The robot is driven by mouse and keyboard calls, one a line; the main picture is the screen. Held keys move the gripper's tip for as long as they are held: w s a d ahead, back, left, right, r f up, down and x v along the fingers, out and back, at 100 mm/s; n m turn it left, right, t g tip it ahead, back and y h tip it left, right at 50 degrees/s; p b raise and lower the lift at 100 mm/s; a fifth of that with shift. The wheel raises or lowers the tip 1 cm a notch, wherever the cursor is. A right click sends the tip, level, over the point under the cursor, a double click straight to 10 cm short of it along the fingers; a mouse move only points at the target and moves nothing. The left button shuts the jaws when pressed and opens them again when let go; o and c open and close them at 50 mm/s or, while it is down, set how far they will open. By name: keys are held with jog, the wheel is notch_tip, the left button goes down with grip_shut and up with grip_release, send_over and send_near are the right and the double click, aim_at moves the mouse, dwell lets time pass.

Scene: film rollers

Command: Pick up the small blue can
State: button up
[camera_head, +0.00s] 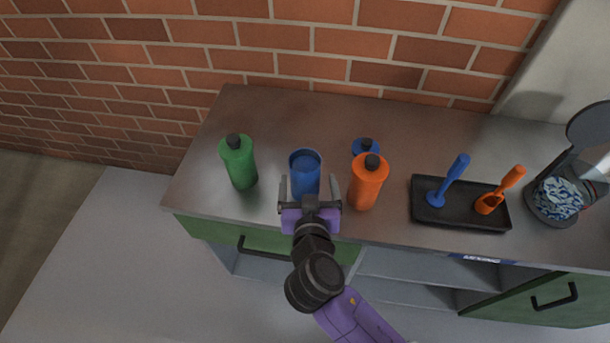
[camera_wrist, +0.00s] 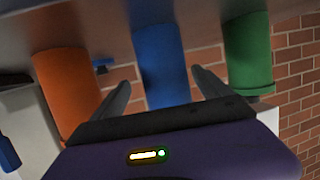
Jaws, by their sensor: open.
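A small blue can (camera_head: 305,165) stands upright on the counter between a green bottle and an orange bottle. My gripper (camera_head: 310,186) is open at the near side of the can, with one finger to its left and one to its right. In the wrist view, which looks upside down, the blue can (camera_wrist: 162,62) shows between the two fingers of my gripper (camera_wrist: 160,88). Whether the fingers touch the can cannot be told. The lower near part of the can is partly hidden by my gripper in the head view.
A green bottle (camera_head: 239,163) stands left of the can, and an orange bottle (camera_head: 367,183) stands close on the right. A black tray (camera_head: 460,217) with blue and orange tools lies further right. Brick wall (camera_head: 300,40) behind.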

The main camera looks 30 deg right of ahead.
aim_at(304, 164)
jog(key=x, duration=0.1)
jog(key=p+x, duration=0.1)
jog(key=x, duration=0.3)
jog(key=shift+w+a+r, duration=0.25)
jog(key=shift+w+r, duration=0.1)
jog(key=shift+r, duration=0.05)
jog(key=shift+w+d+f+p, duration=0.15)
jog(key=shift+w+f+p, duration=0.05)
jog(key=shift+w+p, duration=0.15)
grip_shut()
jog(key=shift+r, duration=0.15)
notch_tip(304, 164, up, 20)
